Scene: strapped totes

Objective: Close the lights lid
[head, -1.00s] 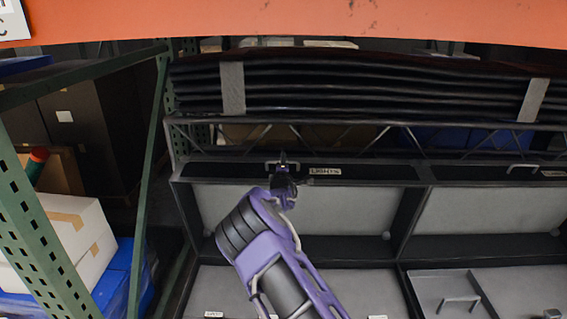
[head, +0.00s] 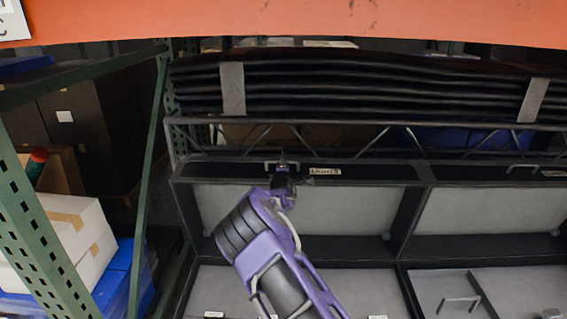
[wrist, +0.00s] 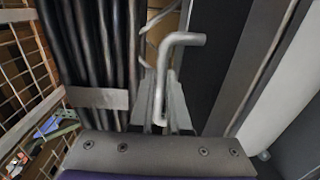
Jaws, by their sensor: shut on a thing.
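The lights lid (head: 378,171) stands raised, its pale inner face toward the head camera. A white label reading LIGHTS (head: 324,171) is on its dark top strip. A light metal handle (head: 268,165) is on that strip, left of the label. My gripper (head: 283,160) is at this handle. In the wrist view the bent grey handle (wrist: 183,39) runs down between the fingers of my gripper (wrist: 163,108), which is shut on it. The exact contact is partly hidden by the fingers in the head view.
A second raised lid (head: 485,172) stands to the right. Black folded bellows (head: 380,88) with grey straps lie behind, above a metal truss. An orange beam (head: 300,22) crosses the top. A green rack post (head: 40,235) and white boxes (head: 70,240) stand left.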

